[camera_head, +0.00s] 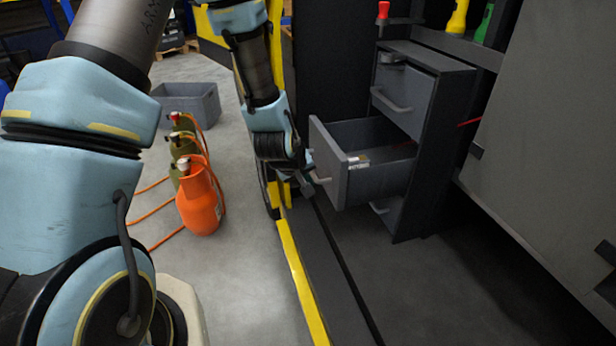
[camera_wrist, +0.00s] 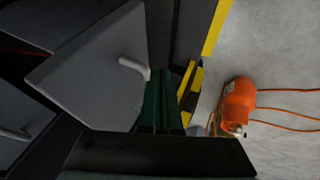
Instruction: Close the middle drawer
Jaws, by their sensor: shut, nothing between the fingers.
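The middle drawer (camera_head: 330,165) of a dark grey cabinet (camera_head: 420,150) is pulled well out, and its inside shows. Its grey front panel (camera_wrist: 92,75) fills much of the left of the wrist view, with a pale bar handle (camera_wrist: 133,68). My gripper (camera_head: 311,184) is in front of that panel, close to the handle. In the wrist view the dark green fingers (camera_wrist: 161,80) are together and empty, with their tips near one end of the handle. I cannot tell whether they touch it. The upper drawer (camera_head: 402,92) is shut.
The lower drawer (camera_head: 388,208) is partly hidden under the open one. Orange and olive extinguishers (camera_head: 199,200) with hoses stand on the floor at left, near a grey bin (camera_head: 188,104). A yellow-edged strip (camera_head: 299,278) runs along the floor. A large grey panel (camera_head: 550,150) stands at right.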

